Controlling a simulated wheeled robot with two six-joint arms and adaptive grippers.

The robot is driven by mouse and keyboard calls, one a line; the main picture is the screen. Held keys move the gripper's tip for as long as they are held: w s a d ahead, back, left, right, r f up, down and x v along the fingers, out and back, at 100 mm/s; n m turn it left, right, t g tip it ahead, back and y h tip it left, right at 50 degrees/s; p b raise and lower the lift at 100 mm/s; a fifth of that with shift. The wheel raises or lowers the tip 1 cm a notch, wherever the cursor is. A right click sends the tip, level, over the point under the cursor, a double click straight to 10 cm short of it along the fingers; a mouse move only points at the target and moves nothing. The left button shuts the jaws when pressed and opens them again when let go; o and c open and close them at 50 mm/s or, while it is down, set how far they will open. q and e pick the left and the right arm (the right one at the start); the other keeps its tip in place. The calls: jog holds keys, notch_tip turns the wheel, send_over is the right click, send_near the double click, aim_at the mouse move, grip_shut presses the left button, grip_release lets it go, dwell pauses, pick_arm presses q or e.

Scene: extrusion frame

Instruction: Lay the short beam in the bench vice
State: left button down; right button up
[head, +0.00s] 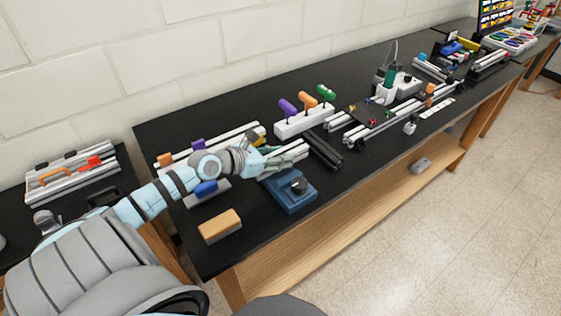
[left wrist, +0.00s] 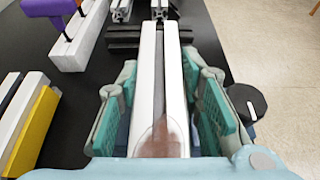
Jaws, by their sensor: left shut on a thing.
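The short beam (left wrist: 173,65) is a pale, grooved aluminium extrusion. In the left wrist view it lies lengthwise between the green pads of my left gripper (left wrist: 163,112). My left gripper (head: 262,160) is shut on it, and the beam's free end (head: 294,149) points right in the head view. The bench vice (head: 291,192) is a blue block with a black round knob, just below and in front of the gripper in the head view. The knob (left wrist: 243,103) shows right of the fingers in the left wrist view. The vice's jaws are largely hidden. My right gripper is out of view.
Behind the gripper stands a white rack (head: 300,123) with purple, orange and green handles. Dark beams (head: 324,150) lie right of the gripper. A tan-topped block (head: 220,226) sits near the front edge. Bench right of the vice is clear.

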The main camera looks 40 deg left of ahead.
pick_arm(q)
jog(key=shift+f, duration=0.8)
jog(key=shift+r, duration=0.1)
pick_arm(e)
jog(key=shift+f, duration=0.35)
pick_arm(q)
jog(key=shift+f+b, duration=0.45)
jog(key=shift+f, duration=0.15)
jog(key=c, duration=1.2)
grip_release()
jog(key=shift+o, duration=0.4)
jog(key=shift+a+f, duration=0.1)
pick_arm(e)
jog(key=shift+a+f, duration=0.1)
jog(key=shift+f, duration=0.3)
